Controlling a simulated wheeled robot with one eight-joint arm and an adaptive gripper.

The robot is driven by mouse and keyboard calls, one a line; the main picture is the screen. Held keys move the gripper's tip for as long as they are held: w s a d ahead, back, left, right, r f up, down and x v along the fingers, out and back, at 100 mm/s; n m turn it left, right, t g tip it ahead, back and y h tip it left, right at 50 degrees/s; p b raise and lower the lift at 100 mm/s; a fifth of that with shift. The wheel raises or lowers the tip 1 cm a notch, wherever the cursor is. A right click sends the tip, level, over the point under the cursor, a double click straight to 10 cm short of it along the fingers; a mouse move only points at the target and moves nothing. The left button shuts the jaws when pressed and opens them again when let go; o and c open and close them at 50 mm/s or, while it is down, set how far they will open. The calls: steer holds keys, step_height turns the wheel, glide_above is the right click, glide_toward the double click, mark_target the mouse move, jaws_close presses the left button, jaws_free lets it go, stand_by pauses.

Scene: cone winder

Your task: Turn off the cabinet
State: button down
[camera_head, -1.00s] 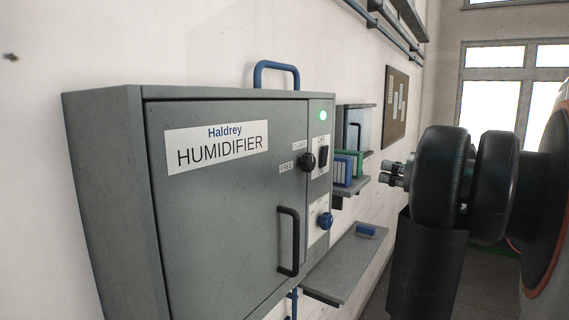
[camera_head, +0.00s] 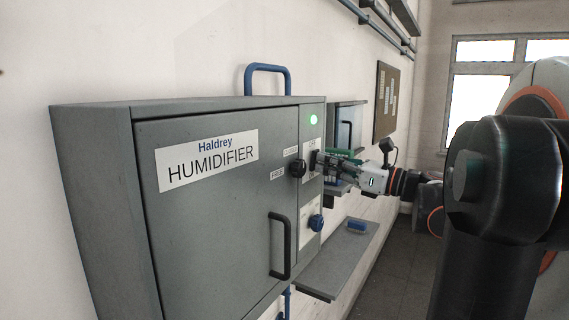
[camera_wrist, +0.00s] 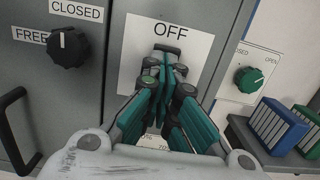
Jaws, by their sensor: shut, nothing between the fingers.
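The grey humidifier cabinet (camera_head: 200,225) hangs on the left wall in the head view, its door shut. A green lamp (camera_head: 313,119) glows at the top of its right-hand strip. My gripper (camera_head: 320,160) is shut and empty, its fingertips at this strip just below the lamp. In the wrist view my gripper (camera_wrist: 164,58) points at a white label plate (camera_wrist: 130,52) reading OFF at its top. The fingers cover the middle of the plate, so the switch there is mostly hidden. I cannot tell whether the fingertips touch it.
A black knob (camera_head: 297,168) marked FREE and CLOSED sits left of my gripper. A blue knob (camera_head: 316,222) is below, and a black door handle (camera_head: 280,245) lower left. A shelf (camera_head: 338,262) juts out below right. Binders (camera_wrist: 276,127) stand at right in the wrist view.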

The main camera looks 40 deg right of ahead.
steer(key=shift+w+a+r+g+h+p, duration=0.1)
steer(key=shift+w+r+g+h+p, duration=0.15)
steer(key=shift+r+g+h+p, duration=0.25)
stand_by(0.7)
